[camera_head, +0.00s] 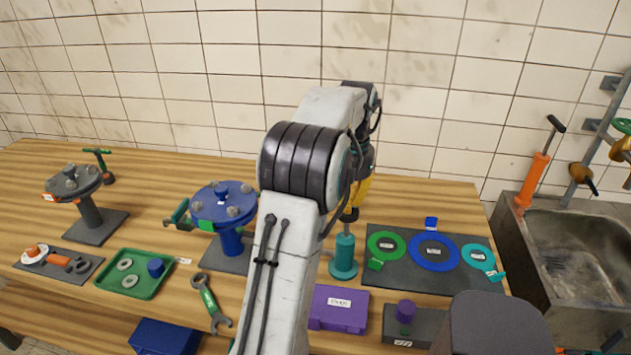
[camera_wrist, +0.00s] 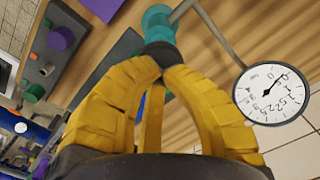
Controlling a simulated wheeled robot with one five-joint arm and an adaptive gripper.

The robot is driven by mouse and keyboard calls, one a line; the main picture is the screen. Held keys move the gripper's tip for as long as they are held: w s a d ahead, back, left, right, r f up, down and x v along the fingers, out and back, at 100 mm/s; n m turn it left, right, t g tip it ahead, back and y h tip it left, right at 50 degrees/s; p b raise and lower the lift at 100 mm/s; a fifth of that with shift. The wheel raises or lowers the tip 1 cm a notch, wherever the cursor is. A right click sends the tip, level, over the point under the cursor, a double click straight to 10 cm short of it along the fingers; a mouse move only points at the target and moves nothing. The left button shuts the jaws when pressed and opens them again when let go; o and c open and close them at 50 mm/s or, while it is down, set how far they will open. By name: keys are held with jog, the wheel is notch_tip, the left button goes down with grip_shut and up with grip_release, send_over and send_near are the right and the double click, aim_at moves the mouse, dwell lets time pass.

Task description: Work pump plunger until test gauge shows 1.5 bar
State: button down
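The teal test pump (camera_head: 343,255) stands upright on the bench near the middle. It also shows past my fingertips in the wrist view (camera_wrist: 158,22). My gripper (camera_head: 352,205) is directly above it, pointing down. Its yellow fingers converge in the wrist view (camera_wrist: 160,62) on the black plunger knob (camera_wrist: 160,50) and look shut on it. The round white test gauge (camera_wrist: 272,93) sits on a pipe from the pump; its needle points close to the 0 mark. In the head view the gauge is not visible, and my arm hides part of the bench.
A dark mat (camera_head: 385,270) with green, blue and teal rings lies right of the pump. A purple box (camera_head: 338,308) is in front. Left are a blue flange stand (camera_head: 224,205), a wrench (camera_head: 210,300) and a green tray (camera_head: 135,290). A sink (camera_head: 570,255) is at right.

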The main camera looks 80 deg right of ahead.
jog(key=shift+f, duration=0.45)
jog(key=shift+r, duration=0.1)
dwell(0.7)
notch_tip(320, 180, up, 8)
jog(key=p, duration=0.7)
jog(key=shift+p, duration=0.35)
dwell(0.3)
jog(key=shift+w, duration=0.1)
dwell(0.3)
